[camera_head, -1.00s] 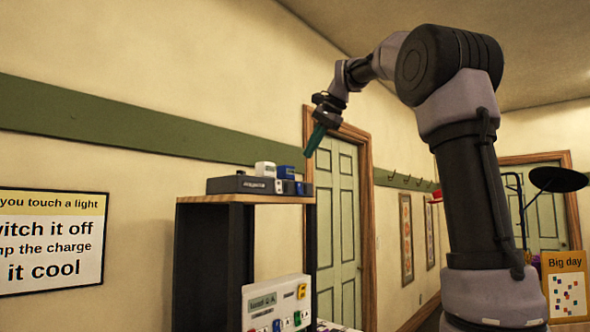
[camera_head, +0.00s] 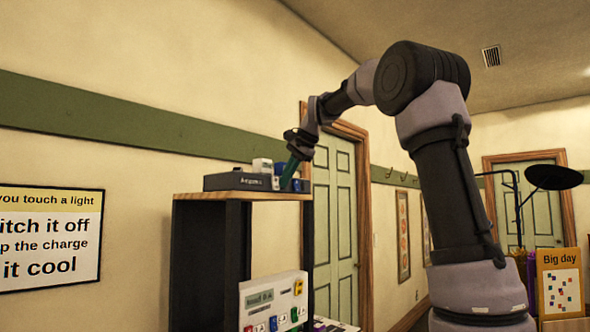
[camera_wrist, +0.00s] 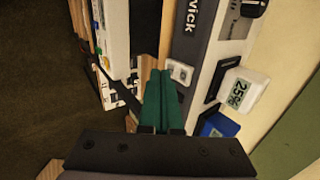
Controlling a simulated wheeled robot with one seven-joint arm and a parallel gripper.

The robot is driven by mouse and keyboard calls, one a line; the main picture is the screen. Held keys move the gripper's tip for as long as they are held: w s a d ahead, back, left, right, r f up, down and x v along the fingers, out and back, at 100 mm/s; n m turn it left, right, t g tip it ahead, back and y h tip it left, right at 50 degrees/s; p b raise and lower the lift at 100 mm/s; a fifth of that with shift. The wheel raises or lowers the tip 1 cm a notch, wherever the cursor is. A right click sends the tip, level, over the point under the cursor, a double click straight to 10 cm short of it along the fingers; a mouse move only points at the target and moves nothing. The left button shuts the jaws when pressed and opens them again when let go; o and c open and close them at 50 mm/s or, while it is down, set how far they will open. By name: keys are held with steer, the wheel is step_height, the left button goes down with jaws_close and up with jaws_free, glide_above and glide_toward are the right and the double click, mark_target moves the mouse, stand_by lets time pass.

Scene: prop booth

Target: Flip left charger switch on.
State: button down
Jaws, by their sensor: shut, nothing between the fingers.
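A long dark grey charger (camera_head: 238,182) lies on top of the wooden shelf unit; it also shows in the wrist view (camera_wrist: 197,48), with partly visible white lettering. A small white switch plate (camera_wrist: 181,72) sits on its front face. A white battery block reading 25% (camera_wrist: 243,92) and a blue block (camera_wrist: 218,125) are on the charger. My gripper (camera_head: 288,184) has its teal fingers shut and empty in front of the charger's right part. In the wrist view the fingertips (camera_wrist: 161,73) are just left of the switch plate. I cannot tell whether they touch it, nor the switch's position.
The wooden shelf top (camera_head: 190,196) has a thin front edge below the charger. A white panel (camera_head: 271,290) with coloured parts stands lower in the unit. The wall is close behind. A green door (camera_head: 335,210) is to the right.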

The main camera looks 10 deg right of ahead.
steer(key=shift+w+a+f, duration=0.15)
steer(key=shift+w+a, duration=0.2)
steer(key=shift+w, duration=0.1)
steer(key=shift+w+a+f, duration=0.1)
steer(key=shift+w+f, duration=0.05)
steer(key=shift+f, duration=0.05)
steer(key=shift+r, duration=0.85)
steer(key=shift+r, duration=0.1)
